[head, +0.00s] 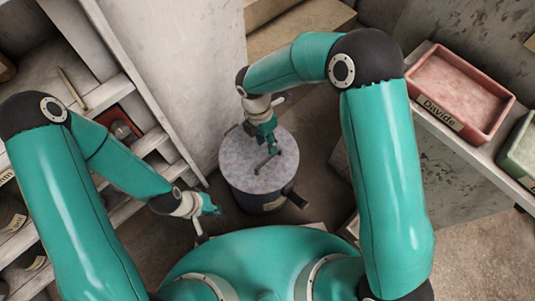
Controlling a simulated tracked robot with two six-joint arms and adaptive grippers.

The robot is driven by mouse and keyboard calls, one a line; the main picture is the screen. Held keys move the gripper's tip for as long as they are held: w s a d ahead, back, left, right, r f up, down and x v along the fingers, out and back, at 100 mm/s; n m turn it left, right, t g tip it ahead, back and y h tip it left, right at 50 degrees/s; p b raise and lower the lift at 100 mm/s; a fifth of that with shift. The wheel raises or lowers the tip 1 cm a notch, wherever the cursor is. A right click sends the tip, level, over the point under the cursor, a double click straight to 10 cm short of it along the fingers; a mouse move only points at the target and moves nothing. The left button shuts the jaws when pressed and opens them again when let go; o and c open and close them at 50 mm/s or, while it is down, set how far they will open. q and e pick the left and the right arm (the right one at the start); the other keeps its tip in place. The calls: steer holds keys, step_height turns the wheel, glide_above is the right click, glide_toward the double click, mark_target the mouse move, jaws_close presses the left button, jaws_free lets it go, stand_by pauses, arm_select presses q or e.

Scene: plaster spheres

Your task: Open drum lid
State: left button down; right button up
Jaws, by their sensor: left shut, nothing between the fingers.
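The drum (250,200) stands on the floor in the middle of the head view, dark-sided with a pale label low on its front. Its round, mottled grey lid (238,165) lies flat on top. A dark latch or lever (296,198) sticks out at the drum's right side. My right gripper (268,160) points down over the middle of the lid; a dark bar shows at its tip, and I cannot tell whether it touches the lid. My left gripper (212,207) is shut and empty, left of the drum and apart from it.
A white shelf unit (150,95) with a red box (119,124) stands at left. A pink tray (460,92) labelled "Davide" and a green tray (521,150) sit on a ledge at right. A pale wall is behind the drum. Some floor is clear to the drum's right.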

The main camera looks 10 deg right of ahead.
mark_target(270, 157)
steer(key=f, duration=0.2)
steer(key=f+b, duration=0.1)
steer(key=f, duration=0.1)
steer(key=s+f, duration=0.1)
steer(key=f, duration=0.1)
steer(key=shift+d, duration=0.35)
jaws_close()
